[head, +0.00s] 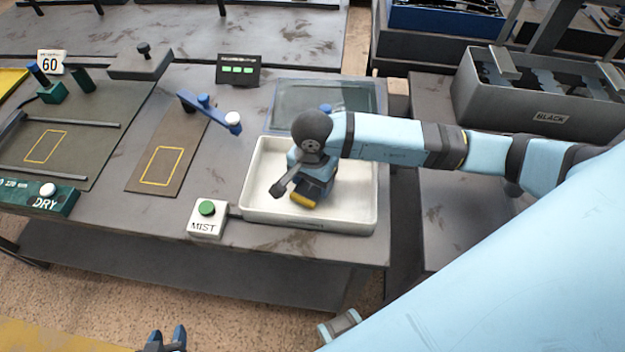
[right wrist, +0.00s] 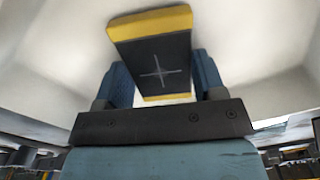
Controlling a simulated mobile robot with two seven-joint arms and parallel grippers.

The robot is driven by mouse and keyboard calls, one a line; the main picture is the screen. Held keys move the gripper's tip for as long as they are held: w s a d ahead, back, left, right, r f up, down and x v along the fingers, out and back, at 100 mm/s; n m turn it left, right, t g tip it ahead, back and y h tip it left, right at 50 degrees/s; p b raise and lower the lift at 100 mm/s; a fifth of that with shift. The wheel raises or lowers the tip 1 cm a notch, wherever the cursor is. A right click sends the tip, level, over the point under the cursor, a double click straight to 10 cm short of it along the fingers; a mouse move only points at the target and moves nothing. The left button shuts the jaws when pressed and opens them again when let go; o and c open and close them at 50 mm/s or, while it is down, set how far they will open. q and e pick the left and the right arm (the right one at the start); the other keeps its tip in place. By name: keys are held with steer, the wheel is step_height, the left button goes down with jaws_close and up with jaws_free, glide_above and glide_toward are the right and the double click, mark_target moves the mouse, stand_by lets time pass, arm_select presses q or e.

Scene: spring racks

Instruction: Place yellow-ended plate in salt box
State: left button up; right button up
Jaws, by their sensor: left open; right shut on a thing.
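The yellow-ended plate (right wrist: 152,52) is dark with a yellow band at each end and a pale scratched cross on its face. My right gripper (right wrist: 162,78) is shut on it, one blue finger on each side. In the head view the right gripper (head: 314,186) is inside the outline of the white box (head: 262,212), which I take for the salt box. The plate's yellow end (head: 302,200) shows below the fingers. I cannot tell whether the plate touches the box floor. My left gripper (head: 167,341) is open and empty at the bottom edge.
A MIST button box (head: 207,219) stands left of the white box. A clear tray (head: 290,105) lies behind it. A grey BLACK bin (head: 520,112) stands at right.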

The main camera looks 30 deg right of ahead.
steer(key=shift+f, duration=0.2)
steer(key=shift+f, duration=0.2)
steer(key=o, duration=1.5)
steer(key=shift+r, duration=0.15)
